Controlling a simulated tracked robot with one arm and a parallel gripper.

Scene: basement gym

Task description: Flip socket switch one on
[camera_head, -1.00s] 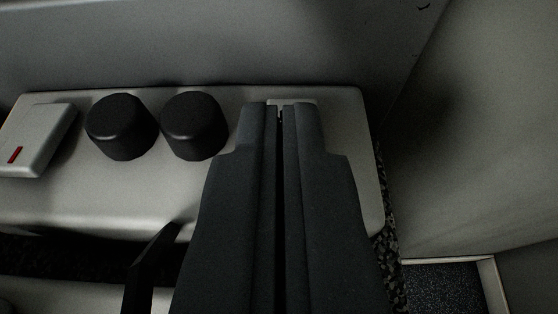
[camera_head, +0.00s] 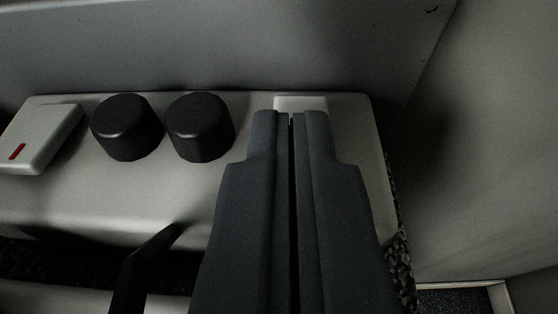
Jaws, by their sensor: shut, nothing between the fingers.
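A pale panel (camera_head: 60,205) carries a white rocker switch (camera_head: 43,135) with a red mark at the left and two black round knobs, one at the left (camera_head: 127,127) and one at the right (camera_head: 200,127). A second white piece (camera_head: 300,103), probably another switch, shows just beyond my fingertips. My gripper (camera_head: 290,115) is shut and empty, with its tips over the right part of the panel. The fingers hide most of this second piece, so I cannot tell its position or whether the tips touch it.
A grey wall (camera_head: 200,45) rises behind the panel. A pale wall surface (camera_head: 490,150) stands at the right. A black lever-like part (camera_head: 145,265) juts up at the lower left of the fingers. Dark speckled surface (camera_head: 398,255) shows at the panel's right edge.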

